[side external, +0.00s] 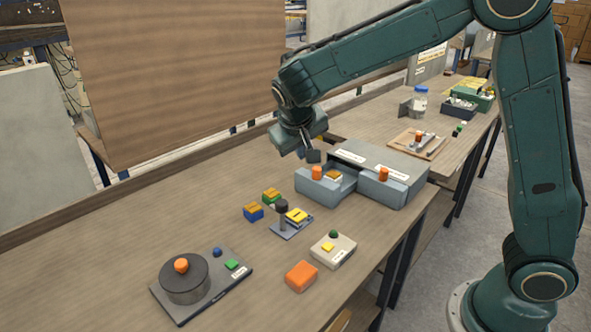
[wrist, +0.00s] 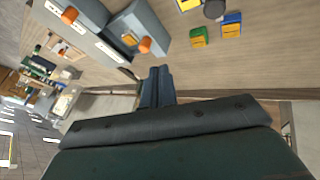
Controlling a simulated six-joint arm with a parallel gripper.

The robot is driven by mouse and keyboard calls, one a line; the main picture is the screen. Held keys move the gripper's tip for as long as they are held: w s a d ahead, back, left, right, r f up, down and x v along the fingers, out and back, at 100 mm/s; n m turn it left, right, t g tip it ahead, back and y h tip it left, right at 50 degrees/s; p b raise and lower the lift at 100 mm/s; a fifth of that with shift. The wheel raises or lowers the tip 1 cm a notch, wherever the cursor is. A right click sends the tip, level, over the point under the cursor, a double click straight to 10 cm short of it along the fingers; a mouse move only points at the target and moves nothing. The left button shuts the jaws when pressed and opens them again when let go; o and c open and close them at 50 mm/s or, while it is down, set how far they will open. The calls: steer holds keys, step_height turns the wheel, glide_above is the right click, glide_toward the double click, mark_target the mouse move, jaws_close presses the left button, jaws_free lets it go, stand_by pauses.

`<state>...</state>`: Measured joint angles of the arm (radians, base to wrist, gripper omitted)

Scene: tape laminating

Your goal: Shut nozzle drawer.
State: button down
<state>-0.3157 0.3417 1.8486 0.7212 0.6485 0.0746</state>
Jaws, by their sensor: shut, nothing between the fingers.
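A grey two-drawer cabinet (side external: 375,158) stands on the bench. Its left drawer (side external: 318,192) is pulled out and holds a small yellow and orange block (side external: 333,176); it also shows in the wrist view (wrist: 125,27). An orange knob (side external: 317,172) is on this drawer, also seen in the wrist view (wrist: 145,45). The right drawer (side external: 383,192) is in, with its own orange knob (side external: 384,173). The drawer labels are too small to read. My gripper (side external: 313,156) is shut and empty, just above and behind the open drawer's knob; its fingers show in the wrist view (wrist: 156,82).
Left of the drawer are blue and green blocks (side external: 253,212) and a small post fixture (side external: 291,222). A button box (side external: 333,250), orange block (side external: 301,276) and round turntable (side external: 184,278) stand nearer. A wooden tray (side external: 418,144) lies beyond the cabinet. The bench's left side is clear.

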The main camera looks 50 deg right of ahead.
steer(key=shift+h, duration=0.5)
steer(key=w+f, duration=0.1)
steer(key=w+a+f, duration=0.1)
steer(key=f, duration=0.1)
steer(key=shift+w, duration=0.4)
steer(key=shift+f, duration=0.15)
steer(key=w+d+f, duration=0.2)
steer(key=d+f, duration=0.5)
steer(key=d, duration=0.2)
steer(key=shift+f, duration=0.35)
steer(key=shift+d, duration=0.1)
steer(key=shift+d, duration=0.1)
steer(key=d, duration=1.2)
steer(key=shift+s+d, duration=0.1)
steer(key=shift+d, duration=0.25)
